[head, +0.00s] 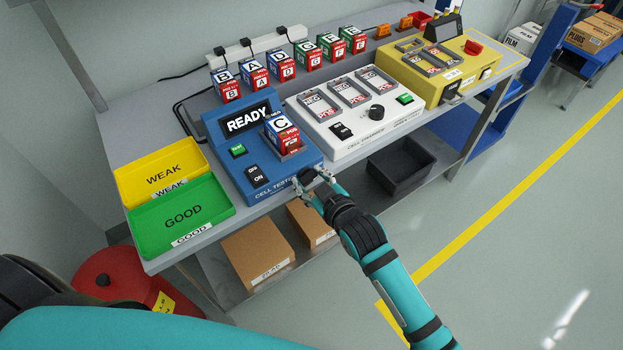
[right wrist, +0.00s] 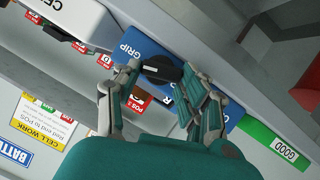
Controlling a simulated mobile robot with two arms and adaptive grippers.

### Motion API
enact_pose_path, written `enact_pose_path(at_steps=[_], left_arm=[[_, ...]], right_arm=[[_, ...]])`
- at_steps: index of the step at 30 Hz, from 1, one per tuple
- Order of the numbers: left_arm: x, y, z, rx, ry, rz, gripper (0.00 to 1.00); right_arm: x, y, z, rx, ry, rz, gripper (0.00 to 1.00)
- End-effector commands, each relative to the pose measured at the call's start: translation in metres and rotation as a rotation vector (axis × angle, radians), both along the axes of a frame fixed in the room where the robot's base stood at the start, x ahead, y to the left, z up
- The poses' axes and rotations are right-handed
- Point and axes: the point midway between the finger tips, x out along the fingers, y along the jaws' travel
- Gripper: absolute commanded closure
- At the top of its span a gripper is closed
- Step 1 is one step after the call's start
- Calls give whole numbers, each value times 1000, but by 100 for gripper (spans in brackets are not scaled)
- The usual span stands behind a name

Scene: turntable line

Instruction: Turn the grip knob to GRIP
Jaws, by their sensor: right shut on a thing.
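The blue cell tester (head: 262,160) stands on the bench with READY on its display (head: 247,118). A red, white and blue cell marked C (head: 283,135) sits in its slot. My right gripper (head: 312,177) is at the tester's front right corner. In the right wrist view, the right gripper (right wrist: 162,73) has its fingers on either side of the black grip knob (right wrist: 163,68), shut on it. The knob's white mark is on its left side, towards the word GRIP (right wrist: 130,50). Other lettering by the knob is hidden by the fingers. My left gripper is out of view.
A white charger (head: 350,140) with empty slots stands right of the tester, then a yellow machine (head: 490,65). Yellow WEAK (head: 130,180) and green GOOD (head: 145,240) trays lie left. Several lettered cells stand behind. A black bin (head: 428,172) sits on the lower shelf.

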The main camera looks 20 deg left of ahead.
Motion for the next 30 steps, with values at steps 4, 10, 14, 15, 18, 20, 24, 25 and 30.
enact_pose_path(at_steps=[4,10,14,15,18,20,24,25,30], left_arm=[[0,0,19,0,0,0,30],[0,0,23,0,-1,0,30],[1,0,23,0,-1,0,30],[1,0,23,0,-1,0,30],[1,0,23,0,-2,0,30],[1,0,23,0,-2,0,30],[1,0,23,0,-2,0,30],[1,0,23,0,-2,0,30],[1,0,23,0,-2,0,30]], right_arm=[[2,-2,5,70,97,0,90],[3,-3,1,176,231,0,90],[4,-3,0,206,268,0,90],[3,-3,0,210,272,0,90],[3,-3,0,211,273,0,90],[3,-3,0,211,273,0,90],[3,-3,0,211,273,0,52],[3,-3,0,211,273,0,48],[3,-2,0,210,272,0,35]])
